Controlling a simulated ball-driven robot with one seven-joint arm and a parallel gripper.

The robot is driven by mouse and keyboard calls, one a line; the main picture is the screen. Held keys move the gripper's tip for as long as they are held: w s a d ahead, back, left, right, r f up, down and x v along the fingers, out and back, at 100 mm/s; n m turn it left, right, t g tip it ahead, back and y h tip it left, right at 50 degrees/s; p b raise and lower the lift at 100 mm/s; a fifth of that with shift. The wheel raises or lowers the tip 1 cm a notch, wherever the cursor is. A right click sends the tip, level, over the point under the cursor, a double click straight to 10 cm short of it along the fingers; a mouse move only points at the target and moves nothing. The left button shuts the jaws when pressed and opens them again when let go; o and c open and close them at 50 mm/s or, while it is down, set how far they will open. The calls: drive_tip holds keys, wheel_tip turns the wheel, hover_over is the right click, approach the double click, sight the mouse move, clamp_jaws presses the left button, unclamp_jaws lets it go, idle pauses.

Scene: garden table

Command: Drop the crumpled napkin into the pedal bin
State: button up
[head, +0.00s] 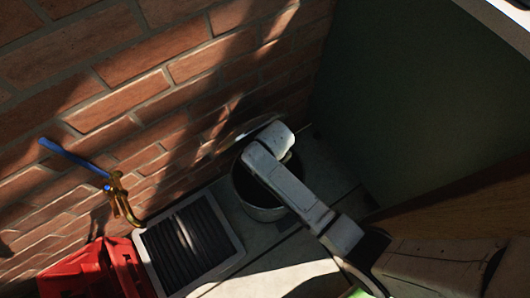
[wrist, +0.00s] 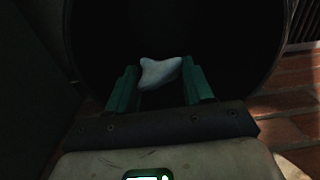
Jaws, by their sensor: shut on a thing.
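The crumpled napkin (wrist: 160,72) is a small pale lump between the two teal fingers of my gripper (wrist: 161,82) in the wrist view. My gripper is shut on it. The pedal bin (head: 262,212) is a round grey container with a dark inside, standing on the paving by the brick wall in the head view. Its wide dark opening (wrist: 175,25) fills the top of the wrist view, beyond the napkin. My arm reaches across the bin in the head view and hides part of it. My fingers and the napkin are hidden there.
A dark slatted drain grate (head: 188,245) in a pale frame lies left of the bin. A red crate-like thing (head: 85,273) stands at lower left. A brass tap with a blue handle (head: 118,190) sticks out from the brick wall. A dark green panel (head: 400,100) stands right of the bin.

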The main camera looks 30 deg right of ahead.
drive_tip(key=o, duration=1.1)
drive_tip(key=shift+c, duration=0.2)
wheel_tip(320, 180, up, 11)
drive_tip(key=p, duration=0.4)
drive_tip(key=shift+f, duration=0.1)
